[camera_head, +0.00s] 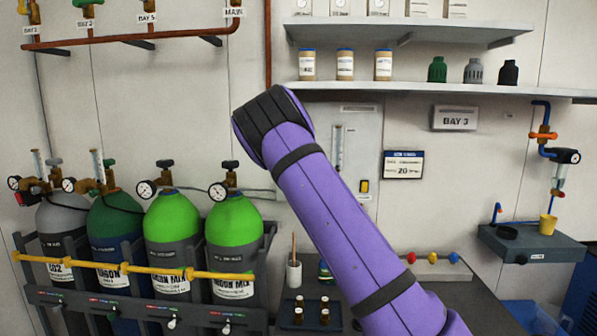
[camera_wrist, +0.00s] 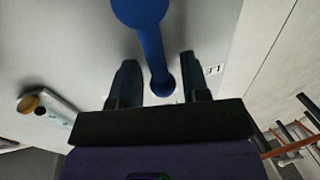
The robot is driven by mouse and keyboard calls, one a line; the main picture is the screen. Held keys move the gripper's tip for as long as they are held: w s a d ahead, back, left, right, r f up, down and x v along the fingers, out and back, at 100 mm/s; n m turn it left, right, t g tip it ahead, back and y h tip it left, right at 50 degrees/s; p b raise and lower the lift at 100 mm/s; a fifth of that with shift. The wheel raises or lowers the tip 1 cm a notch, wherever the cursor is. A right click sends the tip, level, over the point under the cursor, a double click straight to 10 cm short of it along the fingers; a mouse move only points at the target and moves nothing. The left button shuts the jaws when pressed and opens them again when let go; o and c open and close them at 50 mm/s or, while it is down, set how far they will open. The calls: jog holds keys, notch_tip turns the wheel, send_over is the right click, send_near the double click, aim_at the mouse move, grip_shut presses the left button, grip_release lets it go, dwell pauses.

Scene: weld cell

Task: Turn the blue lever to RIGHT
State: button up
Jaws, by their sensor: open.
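The blue lever (camera_wrist: 153,52) shows in the wrist view as a round blue knob at the top edge with a blue rod running down to a small round end on a pale grey surface. My gripper (camera_wrist: 159,60) is open, with one dark finger on each side of the rod. Gaps show between the rod and both fingers, so no contact is visible. A white label (camera_wrist: 213,70) with dark letters, partly cut off by the right finger, sits right of the lever. In the head view, my purple arm reaches up and left, and neither my gripper nor this lever can be made out.
In the head view, gas cylinders (camera_head: 232,232) stand in a rack at left behind a yellow bar (camera_head: 135,268). Shelves (camera_head: 440,90) hold jars and caps. A bench (camera_head: 465,290) lies at lower right. In the wrist view, a pale block with a tan round part (camera_wrist: 28,103) sits left.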

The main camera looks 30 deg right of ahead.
grip_shut()
jog(key=shift+s+d+f+m+t+h, duration=0.2)
jog(key=shift+s+d+f+m, duration=0.3)
jog(key=shift+m, duration=1.1)
jog(key=shift+s+d+f+m+t+h, duration=0.15)
jog(key=shift+s+d+m+h, duration=0.2)
jog(key=shift+d+m, duration=0.85)
jog(key=shift+s+d+f+m+t+h, duration=0.15)
jog(key=shift+s+f+m+h, duration=0.2)
jog(key=shift+m, duration=1.65)
jog(key=shift+s, duration=0.1)
grip_release()
